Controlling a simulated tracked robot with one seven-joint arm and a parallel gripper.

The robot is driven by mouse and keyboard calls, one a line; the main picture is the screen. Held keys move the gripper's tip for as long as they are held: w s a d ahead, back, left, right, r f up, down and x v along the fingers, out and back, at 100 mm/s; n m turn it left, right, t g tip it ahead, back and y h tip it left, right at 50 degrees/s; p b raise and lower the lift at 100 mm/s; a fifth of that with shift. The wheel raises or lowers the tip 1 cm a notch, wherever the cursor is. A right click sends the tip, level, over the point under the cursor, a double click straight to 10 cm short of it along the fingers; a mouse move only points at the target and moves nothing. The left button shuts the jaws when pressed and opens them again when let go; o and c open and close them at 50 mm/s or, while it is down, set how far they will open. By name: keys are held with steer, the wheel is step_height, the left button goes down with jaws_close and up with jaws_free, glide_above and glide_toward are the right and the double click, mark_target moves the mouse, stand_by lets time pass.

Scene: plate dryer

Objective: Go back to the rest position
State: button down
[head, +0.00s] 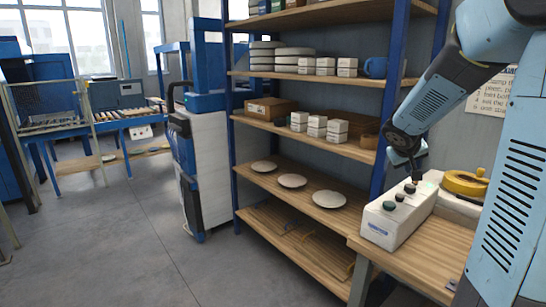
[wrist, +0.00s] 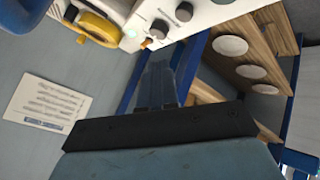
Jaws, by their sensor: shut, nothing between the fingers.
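My gripper (head: 414,178) hangs at the end of my arm on the right of the head view, just above the white control box (head: 390,228) with its dark knobs. I cannot tell whether the fingertips touch the box. In the wrist view my gripper (wrist: 158,85) is a dark shape pointing up from the bottom, its fingers shut with nothing between them. The white control box (wrist: 205,12) shows at the top there, with knobs and a small orange part.
A yellow round thing (head: 465,183) sits behind the box on the wooden bench (head: 425,252). Left of it stands a blue-framed shelf with several plates (head: 292,181), white boxes (head: 317,126) and a blue mug (head: 375,67). A white and blue cabinet (head: 208,160) stands further left. The grey floor (head: 120,240) is clear.

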steer(key=s+a+r+y, duration=0.1)
steer(key=s+a+y, duration=0.1)
steer(key=s+a, duration=0.4)
steer(key=s+a+r+y, duration=0.2)
steer(key=s+a, duration=0.4)
steer(key=s, duration=0.7)
steer(key=s+a+r+g+y, duration=0.1)
steer(key=s+a+y, duration=0.1)
steer(key=s+a, duration=0.4)
steer(key=s, duration=0.3)
steer(key=shift+s+r, duration=0.15)
steer(key=shift+s, duration=0.1)
